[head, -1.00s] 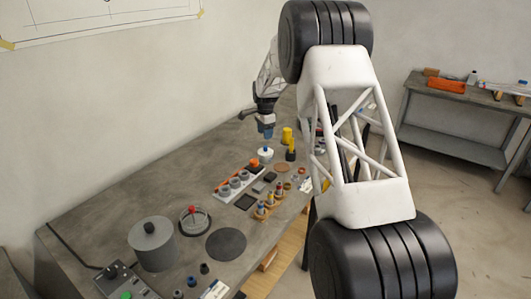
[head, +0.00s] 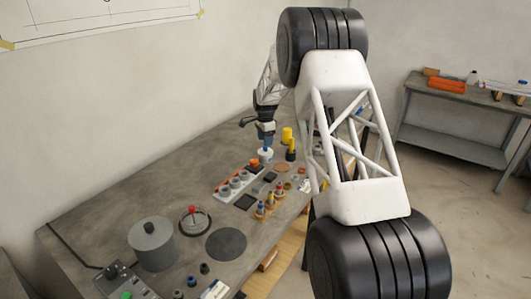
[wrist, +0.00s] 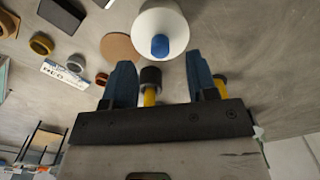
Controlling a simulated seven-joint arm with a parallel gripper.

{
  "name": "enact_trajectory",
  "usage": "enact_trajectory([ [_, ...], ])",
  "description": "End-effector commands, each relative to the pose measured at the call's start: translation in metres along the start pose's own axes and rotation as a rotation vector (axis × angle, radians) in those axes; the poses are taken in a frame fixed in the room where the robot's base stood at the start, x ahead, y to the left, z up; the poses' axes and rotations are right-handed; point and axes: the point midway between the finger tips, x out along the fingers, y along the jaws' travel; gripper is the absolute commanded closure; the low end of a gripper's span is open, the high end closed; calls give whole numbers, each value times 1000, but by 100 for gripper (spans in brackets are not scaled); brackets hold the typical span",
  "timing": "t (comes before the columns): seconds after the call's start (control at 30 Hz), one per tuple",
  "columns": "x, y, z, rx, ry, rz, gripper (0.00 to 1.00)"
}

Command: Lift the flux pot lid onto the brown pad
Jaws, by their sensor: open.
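The flux pot lid (head: 265,156) is white and round with a blue knob, on the bench below my gripper in the head view. In the wrist view the white lid (wrist: 150,18) and its blue knob (wrist: 160,45) show just beyond my fingertips, centred between them sideways. My gripper (head: 266,143) is open and empty, pointing down close above the lid; its two blue fingers also show in the wrist view (wrist: 160,64). The fingers partly hide the knob in the head view. The round brown pad (wrist: 121,47) lies flat and bare beside the lid; it also shows in the head view (head: 283,167).
A yellow cylinder (head: 287,135) and a black and yellow item (head: 290,150) stand close behind the pot. A tray of grey round parts (head: 233,184), a wooden holder (head: 269,205) and a large grey pot (head: 152,243) stand nearer. The bench's left side is mostly clear.

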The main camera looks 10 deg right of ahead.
Motion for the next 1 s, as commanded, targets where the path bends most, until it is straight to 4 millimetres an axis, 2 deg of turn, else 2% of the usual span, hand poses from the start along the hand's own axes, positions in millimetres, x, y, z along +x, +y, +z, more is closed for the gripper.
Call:
enact_trajectory([
  [0.2, 25, 1, -2, 0, -1, 2, 47],
  [0.4, 42, 0, -2, 0, 0, 1, 47],
  [1.0, 44, 0, -2, 0, 0, 0, 47],
])
